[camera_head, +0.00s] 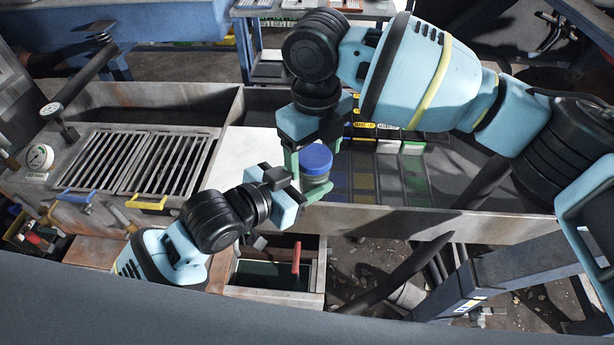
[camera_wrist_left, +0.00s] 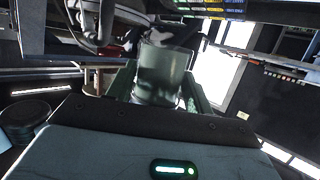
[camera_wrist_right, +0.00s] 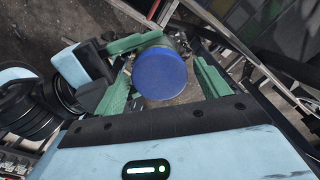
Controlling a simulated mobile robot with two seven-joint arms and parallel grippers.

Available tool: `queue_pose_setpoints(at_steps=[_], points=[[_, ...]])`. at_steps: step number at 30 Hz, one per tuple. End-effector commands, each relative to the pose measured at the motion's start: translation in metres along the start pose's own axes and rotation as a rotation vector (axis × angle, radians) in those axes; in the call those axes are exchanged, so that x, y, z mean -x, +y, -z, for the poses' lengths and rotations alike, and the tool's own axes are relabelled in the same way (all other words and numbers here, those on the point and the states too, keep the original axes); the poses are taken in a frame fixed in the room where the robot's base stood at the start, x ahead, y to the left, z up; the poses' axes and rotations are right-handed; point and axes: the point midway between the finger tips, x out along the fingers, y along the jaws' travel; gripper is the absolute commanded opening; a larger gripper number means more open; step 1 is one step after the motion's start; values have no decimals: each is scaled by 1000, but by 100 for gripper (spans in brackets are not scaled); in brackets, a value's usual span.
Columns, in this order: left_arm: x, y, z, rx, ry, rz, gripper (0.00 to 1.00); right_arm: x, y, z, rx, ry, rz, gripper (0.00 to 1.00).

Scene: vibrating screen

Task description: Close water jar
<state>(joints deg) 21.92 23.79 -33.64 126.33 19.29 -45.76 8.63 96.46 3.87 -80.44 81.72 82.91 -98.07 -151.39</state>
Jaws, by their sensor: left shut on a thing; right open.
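The water jar (camera_head: 316,183) is a small greenish, see-through jar; its body also shows in the left wrist view (camera_wrist_left: 163,72). A round blue lid (camera_head: 316,157) is at its top and shows face-on in the right wrist view (camera_wrist_right: 160,73). I cannot tell whether the lid is seated tight. My left gripper (camera_wrist_left: 160,84) is shut on the jar's body and holds it from the side. My right gripper (camera_wrist_right: 163,82) is open, pointing down from above, with its green fingers on either side of the lid. The jar's far side is hidden.
A white panel (camera_head: 240,158) lies behind and left of the jar. A metal trough with slotted grates (camera_head: 140,160) and a gauge (camera_head: 40,157) stands at left. Dark compartments and coloured boxes (camera_head: 375,130) lie to the right. My two grippers are close together.

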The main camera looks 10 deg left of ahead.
Motion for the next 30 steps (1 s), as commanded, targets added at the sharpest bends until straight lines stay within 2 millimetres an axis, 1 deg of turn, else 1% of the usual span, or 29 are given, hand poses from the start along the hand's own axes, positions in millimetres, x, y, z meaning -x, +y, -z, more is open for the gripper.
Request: queue_pose_setpoints(at_steps=[1,2,12,17,20,25,30], points=[[0,0,1,-1,2,0,0,0,0,0,0,0,0,75],[0,0,1,-1,2,0,0,0,0,0,0,0,0,72],[0,0,1,-1,2,0,0,1,0,0,-1,0,0,28],[0,0,1,-1,2,0,0,0,0,0,-33,0,0,27],[0,0,1,0,2,0,0,0,0,0,-133,0,-1,28],[0,0,1,0,2,0,0,0,0,0,-405,1,-1,29],[0,0,1,0,2,1,0,0,0,0,-686,0,-1,28]])
